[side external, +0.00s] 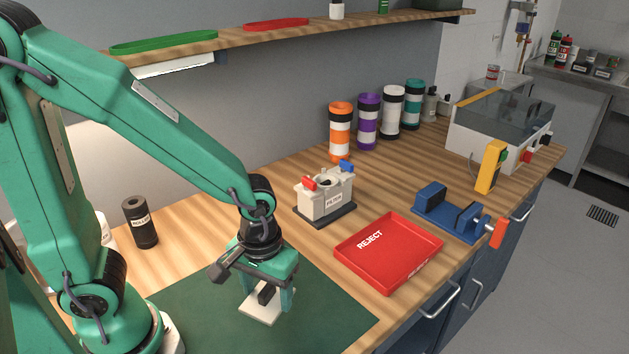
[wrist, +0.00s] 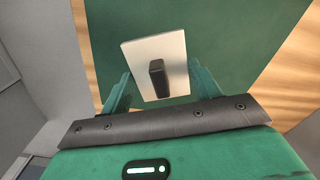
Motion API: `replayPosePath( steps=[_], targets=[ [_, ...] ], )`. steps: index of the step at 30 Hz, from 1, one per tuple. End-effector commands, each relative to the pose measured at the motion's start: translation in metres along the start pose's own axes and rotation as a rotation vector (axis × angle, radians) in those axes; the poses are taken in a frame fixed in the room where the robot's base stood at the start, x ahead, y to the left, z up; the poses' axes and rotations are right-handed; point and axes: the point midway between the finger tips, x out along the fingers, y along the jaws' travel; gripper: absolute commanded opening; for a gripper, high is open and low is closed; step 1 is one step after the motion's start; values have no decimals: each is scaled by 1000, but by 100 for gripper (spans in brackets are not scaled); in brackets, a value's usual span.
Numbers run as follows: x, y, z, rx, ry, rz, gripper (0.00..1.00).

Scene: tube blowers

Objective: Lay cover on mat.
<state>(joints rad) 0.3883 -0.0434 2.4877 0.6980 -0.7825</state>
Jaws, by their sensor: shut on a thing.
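The cover (side external: 258,308) is a pale square plate with a black upright handle on top. It lies level over the dark green mat (side external: 330,308), and I cannot tell whether it touches it. My gripper (side external: 267,292) points down and is shut on the cover. In the wrist view my gripper (wrist: 161,84) has one finger on each side of the cover (wrist: 139,58), and the mat (wrist: 225,35) fills the background beneath.
A red REJECT tray (side external: 388,265) stands right of the mat. Behind it are a filter housing (side external: 325,195) and a blue vise (side external: 445,215). A black roll (side external: 140,222) stands at left. Several striped cylinders line the back. The mat's right part is clear.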

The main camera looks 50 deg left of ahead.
Motion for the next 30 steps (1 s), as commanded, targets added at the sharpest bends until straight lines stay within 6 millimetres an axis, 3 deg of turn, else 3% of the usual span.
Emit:
replayPosePath(
  steps=[15,30],
  targets=[
    [37,-28,-55,-3,-1,-1,37],
    [48,-31,-60,1,-1,0,37]
  ],
)
